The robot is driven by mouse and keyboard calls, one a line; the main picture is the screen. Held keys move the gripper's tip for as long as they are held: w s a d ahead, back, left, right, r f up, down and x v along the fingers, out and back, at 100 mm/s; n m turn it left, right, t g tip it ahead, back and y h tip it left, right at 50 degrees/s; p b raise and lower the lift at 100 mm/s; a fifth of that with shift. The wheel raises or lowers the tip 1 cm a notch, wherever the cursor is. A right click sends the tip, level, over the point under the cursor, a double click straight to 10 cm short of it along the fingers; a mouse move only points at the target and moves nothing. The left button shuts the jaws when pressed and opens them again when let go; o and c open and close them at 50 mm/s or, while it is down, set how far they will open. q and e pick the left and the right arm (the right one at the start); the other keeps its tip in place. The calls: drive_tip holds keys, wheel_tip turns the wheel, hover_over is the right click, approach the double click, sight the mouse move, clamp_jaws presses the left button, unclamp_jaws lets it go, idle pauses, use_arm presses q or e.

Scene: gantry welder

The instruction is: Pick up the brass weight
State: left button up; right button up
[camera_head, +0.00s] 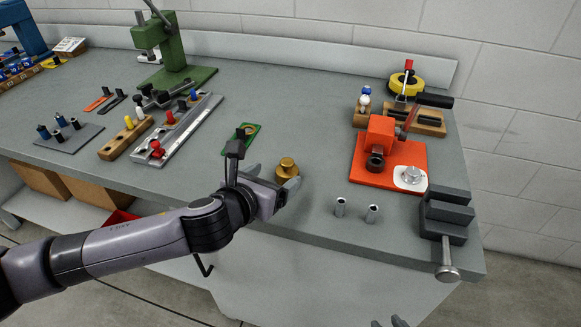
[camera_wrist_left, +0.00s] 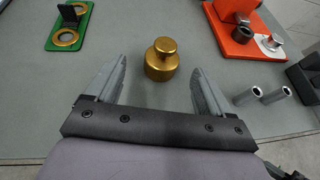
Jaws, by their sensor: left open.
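The brass weight (camera_head: 287,169) stands upright on the grey workbench (camera_head: 315,125), near its front edge. In the left wrist view the brass weight (camera_wrist_left: 162,59) shows its round knob on a wider body, just beyond the fingertips and roughly between them. My left gripper (camera_head: 288,186) is open and empty, close in front of the weight; its two spread fingers also show in the left wrist view (camera_wrist_left: 158,78). I cannot tell whether a finger touches the weight. Of my right gripper (camera_head: 391,322) only dark tips show at the bottom edge of the head view.
A green plate (camera_head: 241,139) lies behind my left gripper. An orange fixture (camera_head: 388,155), two metal cylinders (camera_head: 356,211) and a dark vise (camera_head: 446,215) stand to the right. Wooden and metal holders with pegs (camera_head: 127,138) lie left. Bench between weight and fixture is clear.

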sight(284, 170)
use_arm(q)
drive_tip(key=shift+x, duration=3.15)
drive_tip(key=shift+d+r, duration=0.1)
drive_tip(key=shift+d, duration=0.1)
drive_tip(key=shift+s, duration=0.1)
drive_tip(key=shift+c, duration=0.3)
drive_tip(key=c, duration=1)
drive_tip(key=shift+r, duration=0.1)
drive_tip(key=c, duration=0.5)
drive_tip(key=shift+o, duration=0.2)
